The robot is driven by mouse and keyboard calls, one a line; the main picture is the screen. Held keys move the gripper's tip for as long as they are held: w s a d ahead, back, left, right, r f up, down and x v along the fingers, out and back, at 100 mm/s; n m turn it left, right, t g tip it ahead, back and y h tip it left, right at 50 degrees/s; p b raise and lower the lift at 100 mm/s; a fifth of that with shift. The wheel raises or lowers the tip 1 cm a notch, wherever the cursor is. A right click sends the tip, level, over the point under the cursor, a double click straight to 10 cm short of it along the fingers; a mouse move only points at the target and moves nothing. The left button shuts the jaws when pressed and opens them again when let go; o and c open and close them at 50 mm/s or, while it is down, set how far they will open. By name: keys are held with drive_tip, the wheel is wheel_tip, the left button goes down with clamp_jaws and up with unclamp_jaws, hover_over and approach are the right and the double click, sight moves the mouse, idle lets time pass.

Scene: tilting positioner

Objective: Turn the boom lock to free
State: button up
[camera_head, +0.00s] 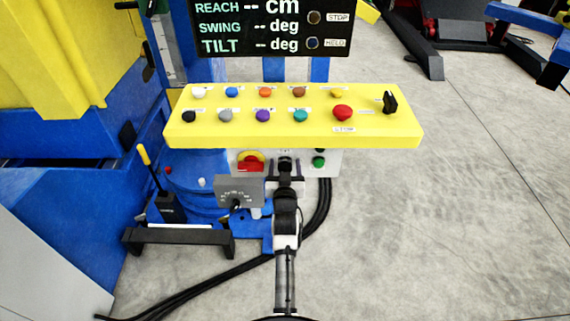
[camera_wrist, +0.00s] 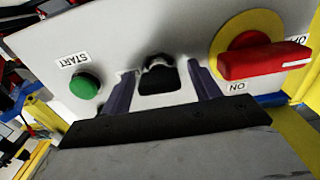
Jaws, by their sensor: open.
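My gripper (camera_head: 285,169) is open in front of the white panel (camera_head: 333,160) under the yellow console. In the wrist view its two dark fingers (camera_wrist: 163,88) stand either side of a small black knob-like part (camera_wrist: 157,75) on that panel. I cannot tell whether they touch it. No readable label names the boom lock, so I cannot tell which control it is. A black selector knob (camera_head: 390,102) sits at the right of the yellow console. A black pointer knob (camera_head: 237,204) sits on a grey dial box left of my gripper.
A red rotary switch on yellow (camera_wrist: 262,60) is right of the fingers in the wrist view; a green START button (camera_wrist: 85,86) is left. The yellow console (camera_head: 290,133) overhangs my gripper. A yellow-tipped lever (camera_head: 147,160) stands left.

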drive_tip(key=shift+s, duration=0.1)
drive_tip(key=c, duration=1)
drive_tip(key=n+b, duration=0.2)
drive_tip(key=n, duration=0.2)
drive_tip(key=shift+n, duration=0.4)
drive_tip(key=n+b, duration=0.1)
drive_tip(key=n, duration=0.3)
drive_tip(key=shift+a+n, duration=0.15)
drive_tip(key=shift+n, duration=0.15)
drive_tip(key=n, duration=0.4)
drive_tip(key=shift+b, duration=0.35)
drive_tip(key=shift+n, duration=2.2)
